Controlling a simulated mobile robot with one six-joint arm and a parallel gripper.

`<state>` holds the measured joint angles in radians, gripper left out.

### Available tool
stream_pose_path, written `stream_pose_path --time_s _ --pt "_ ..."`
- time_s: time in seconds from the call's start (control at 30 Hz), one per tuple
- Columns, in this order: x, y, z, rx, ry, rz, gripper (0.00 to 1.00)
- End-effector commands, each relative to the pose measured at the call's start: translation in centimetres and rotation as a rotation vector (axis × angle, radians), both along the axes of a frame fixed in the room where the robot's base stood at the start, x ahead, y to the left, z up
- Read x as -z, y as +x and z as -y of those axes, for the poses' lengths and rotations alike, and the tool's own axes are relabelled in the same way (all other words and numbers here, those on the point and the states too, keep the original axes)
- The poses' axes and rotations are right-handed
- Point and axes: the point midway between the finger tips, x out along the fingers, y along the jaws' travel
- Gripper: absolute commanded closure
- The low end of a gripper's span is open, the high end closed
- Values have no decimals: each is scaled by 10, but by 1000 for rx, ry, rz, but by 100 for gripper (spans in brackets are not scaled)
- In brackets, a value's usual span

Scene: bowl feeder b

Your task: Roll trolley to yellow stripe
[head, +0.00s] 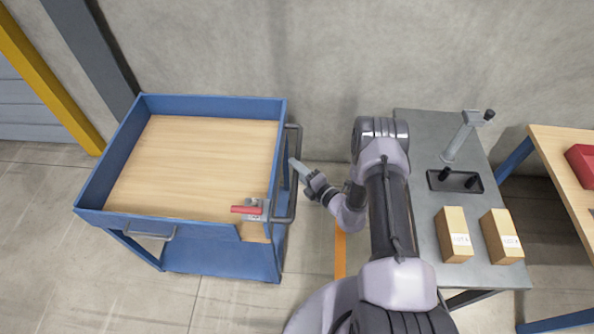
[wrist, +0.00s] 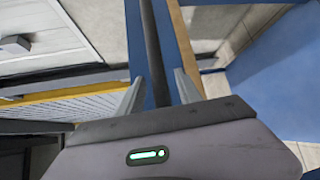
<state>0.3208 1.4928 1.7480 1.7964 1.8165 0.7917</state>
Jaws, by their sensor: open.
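The blue trolley (head: 200,260) with a pale wooden top stands at the left against the back wall. Its grey side handle (head: 292,208) is on its right edge. My gripper (head: 294,165) is at this handle from the right, with its fingers open. In the wrist view a dark bar (wrist: 152,45), which looks like the handle, runs between the open fingers of my gripper (wrist: 159,88); contact cannot be told. A yellow-orange stripe (head: 340,256) lies on the floor to the right of the trolley, partly hidden by my arm.
A red-handled item (head: 246,210) sits at the trolley's front right corner. A grey table (head: 420,125) with two boxes (head: 453,233) and a stand (head: 462,135) is at the right. A strip of floor lies between trolley and table. A yellow post (head: 45,80) is upper left.

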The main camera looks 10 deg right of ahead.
Motion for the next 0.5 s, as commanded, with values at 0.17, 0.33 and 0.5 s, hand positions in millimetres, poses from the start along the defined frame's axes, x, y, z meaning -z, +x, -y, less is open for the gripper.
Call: stream_pose_path --time_s 0.17,0.33,0.5 --pt "0 2 -1 1 0 0 59" --pt "0 2 -1 0 0 0 72" --pt "0 2 -1 0 0 0 100"
